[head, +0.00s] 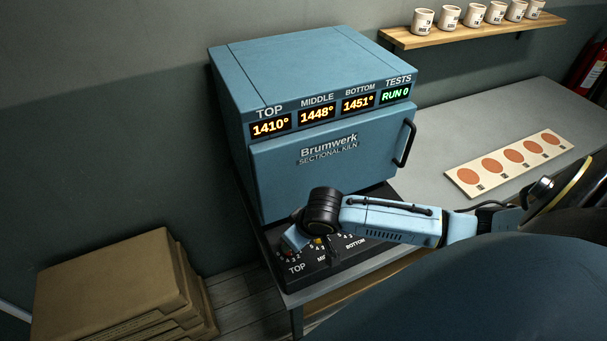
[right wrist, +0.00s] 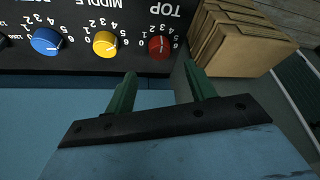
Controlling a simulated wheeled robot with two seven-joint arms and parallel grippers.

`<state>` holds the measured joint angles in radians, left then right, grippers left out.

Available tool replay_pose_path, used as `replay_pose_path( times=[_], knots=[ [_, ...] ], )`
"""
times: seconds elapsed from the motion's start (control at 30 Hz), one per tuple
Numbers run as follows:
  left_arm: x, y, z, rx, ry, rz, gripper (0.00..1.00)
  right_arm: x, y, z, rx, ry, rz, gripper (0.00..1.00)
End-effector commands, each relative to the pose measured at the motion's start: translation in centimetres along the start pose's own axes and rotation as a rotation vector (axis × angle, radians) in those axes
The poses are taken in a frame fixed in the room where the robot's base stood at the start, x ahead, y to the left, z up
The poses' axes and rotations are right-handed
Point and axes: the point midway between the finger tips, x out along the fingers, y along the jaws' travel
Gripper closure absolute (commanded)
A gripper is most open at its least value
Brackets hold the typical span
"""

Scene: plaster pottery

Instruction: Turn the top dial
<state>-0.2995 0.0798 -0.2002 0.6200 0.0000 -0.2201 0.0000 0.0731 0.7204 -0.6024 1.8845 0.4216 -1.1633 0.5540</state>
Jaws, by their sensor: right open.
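The top dial (right wrist: 159,47) is a red knob under the upside-down TOP label in the right wrist view, with its white pointer mark visible. In the head view my right gripper (head: 291,246) is over the TOP end of the kiln's control panel (head: 322,270) and largely covers the red dial. In the right wrist view the green fingers of my right gripper (right wrist: 160,74) are apart with nothing between them. The red dial lies just beyond the fingertips, roughly centred on the gap. The kiln (head: 310,90) displays TOP 1410°, MIDDLE 1448°, BOTTOM 1451° and RUN 0. My left gripper is not in view.
A yellow dial (right wrist: 105,43) and a blue dial (right wrist: 46,40) sit in the same row beside the red one. Stacked cardboard boxes (head: 115,285) stand at lower left. A strip with orange discs (head: 510,162) lies on the bench. Cups stand on a wall shelf (head: 480,32).

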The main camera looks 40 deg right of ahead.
Motion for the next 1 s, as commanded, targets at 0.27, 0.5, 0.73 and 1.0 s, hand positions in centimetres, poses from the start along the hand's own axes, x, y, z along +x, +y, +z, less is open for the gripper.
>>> replay_pose_path(
  times=[0.27, 0.5, 0.73, 1.0],
  knots=[
    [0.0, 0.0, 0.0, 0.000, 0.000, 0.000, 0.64, -4.5, 0.0, 0.0, -0.001, 0.001, 0.001, 0.45],
    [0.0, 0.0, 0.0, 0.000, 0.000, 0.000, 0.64, -5.9, 0.0, 0.0, 0.000, 0.000, 0.001, 0.45],
    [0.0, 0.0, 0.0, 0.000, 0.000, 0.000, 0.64, -5.9, 0.0, 0.0, 0.000, 0.000, 0.001, 0.45],
    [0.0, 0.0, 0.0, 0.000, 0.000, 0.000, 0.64, -5.9, 0.0, 0.0, 0.000, 0.001, 0.000, 0.45]
  ],
)
